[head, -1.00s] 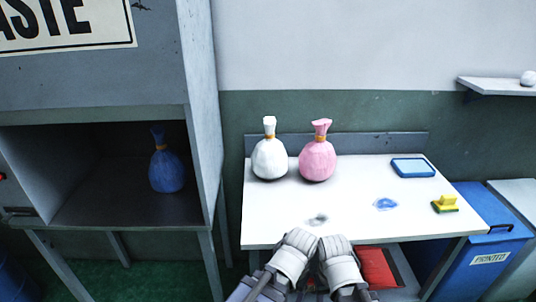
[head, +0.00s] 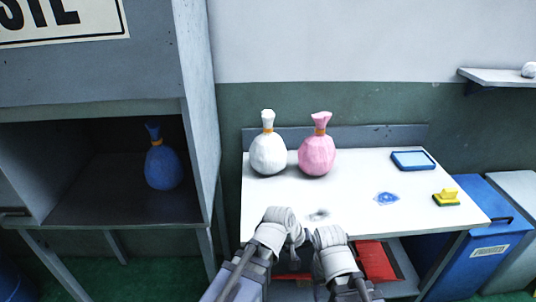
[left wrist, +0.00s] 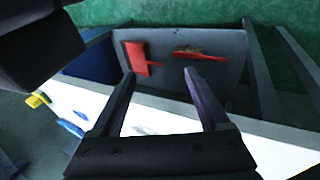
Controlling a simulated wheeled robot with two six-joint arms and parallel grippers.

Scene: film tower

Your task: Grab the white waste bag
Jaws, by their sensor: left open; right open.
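The white waste bag (head: 268,153) stands upright at the back left of the white table (head: 350,213), tied with an orange band. A pink bag (head: 317,155) stands close at its right. My left gripper (head: 293,237) is over the table's front edge, in front of and well apart from the white bag. Its two fingers are spread and empty in the left wrist view (left wrist: 159,73), where the white bag does not show. My right gripper (head: 326,240) is beside it on the right, lower, also open and apart from the bags; its fingertips are hard to make out.
A blue bag (head: 163,167) sits in the grey open compartment (head: 120,207) at left. A blue tray (head: 413,161), a blue spill (head: 387,198) and a yellow-green sponge (head: 446,197) lie on the table's right side. A red item (head: 374,261) is below the table. The table's middle is mostly clear.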

